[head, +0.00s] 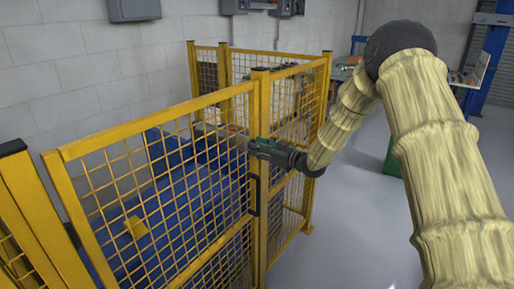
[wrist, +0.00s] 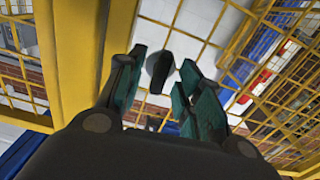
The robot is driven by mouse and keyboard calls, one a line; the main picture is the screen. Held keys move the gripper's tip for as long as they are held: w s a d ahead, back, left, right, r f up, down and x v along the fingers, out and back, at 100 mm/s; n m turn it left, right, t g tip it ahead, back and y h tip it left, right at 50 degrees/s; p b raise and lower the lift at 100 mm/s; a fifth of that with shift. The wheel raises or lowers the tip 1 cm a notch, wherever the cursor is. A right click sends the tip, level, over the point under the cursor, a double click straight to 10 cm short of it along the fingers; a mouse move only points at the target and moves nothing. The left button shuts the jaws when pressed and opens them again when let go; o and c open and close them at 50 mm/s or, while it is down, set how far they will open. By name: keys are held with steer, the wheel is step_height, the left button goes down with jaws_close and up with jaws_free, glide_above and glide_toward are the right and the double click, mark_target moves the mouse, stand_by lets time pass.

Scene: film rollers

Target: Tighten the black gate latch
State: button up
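The black gate latch (wrist: 160,72) shows in the wrist view as a small dark lever with a rounded head. It lies between the two teal fingers of my gripper (wrist: 163,60). The fingers are spread, and a gap shows on both sides of the latch. In the head view my gripper (head: 256,147) is at the upper part of the yellow gate post, just above a black pull handle (head: 254,194) on the yellow mesh gate (head: 152,107). The latch cannot be made out there, as the gripper covers that spot.
Yellow mesh fencing (head: 328,95) stands behind and to the right of the gate. Blue machinery (head: 165,235) lies behind the mesh. A yellow post (head: 30,200) with a black cap stands at the left.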

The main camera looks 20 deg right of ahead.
steer(key=v, duration=1.1)
steer(key=shift+d, duration=0.15)
